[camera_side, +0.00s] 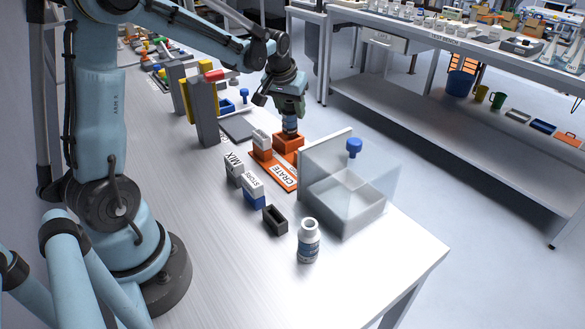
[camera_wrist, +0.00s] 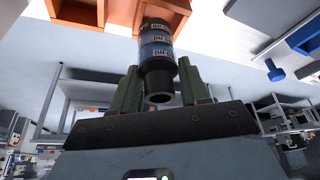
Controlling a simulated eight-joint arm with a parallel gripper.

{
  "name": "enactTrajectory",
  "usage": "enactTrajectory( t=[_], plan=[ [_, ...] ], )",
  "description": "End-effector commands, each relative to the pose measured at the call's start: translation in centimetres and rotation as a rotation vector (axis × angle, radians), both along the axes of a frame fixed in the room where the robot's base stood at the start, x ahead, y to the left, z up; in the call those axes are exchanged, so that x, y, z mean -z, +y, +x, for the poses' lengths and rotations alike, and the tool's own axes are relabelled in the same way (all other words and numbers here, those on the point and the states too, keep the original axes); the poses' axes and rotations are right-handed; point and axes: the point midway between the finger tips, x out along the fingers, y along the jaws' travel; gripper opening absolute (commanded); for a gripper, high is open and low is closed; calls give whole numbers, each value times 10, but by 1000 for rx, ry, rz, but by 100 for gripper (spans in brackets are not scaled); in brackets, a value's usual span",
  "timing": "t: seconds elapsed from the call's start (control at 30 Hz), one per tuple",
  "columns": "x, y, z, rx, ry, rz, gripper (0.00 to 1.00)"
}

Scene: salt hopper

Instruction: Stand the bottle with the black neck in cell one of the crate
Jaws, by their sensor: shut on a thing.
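My gripper (camera_side: 290,112) is shut on the black-necked bottle, pointing down over the crate's far orange cell. In the wrist view the green fingers (camera_wrist: 160,84) grip the bottle's black neck (camera_wrist: 158,82) from both sides. The bottle (camera_side: 290,125) has a blue label and looks upright; its label also shows in the wrist view (camera_wrist: 157,42). Its base is at the opening of an orange cell (camera_side: 288,143). I cannot tell how deep it sits or whether it touches the floor. The orange crate board (camera_side: 284,181) reads CRATE. The cell's number is not readable.
MIX (camera_side: 234,168) and STORE (camera_side: 253,190) blocks and a black holder (camera_side: 275,219) stand left. A grey post (camera_side: 204,115) rises behind.

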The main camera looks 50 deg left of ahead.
Motion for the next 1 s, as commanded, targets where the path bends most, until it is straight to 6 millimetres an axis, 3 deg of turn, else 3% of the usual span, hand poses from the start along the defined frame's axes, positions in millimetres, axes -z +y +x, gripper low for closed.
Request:
enactTrajectory(
  t=[0.17, 0.47, 0.87, 0.9, 1.0],
  plan=[
    [8, 9, 1, 1, 0, 0, 13],
    [43, 8, 1, 1, 0, 0, 13],
    [48, 8, 1, 1, 0, 0, 13],
    [48, 8, 1, 1, 0, 0, 46],
    [48, 8, 1, 1, 0, 0, 62]
  ],
)
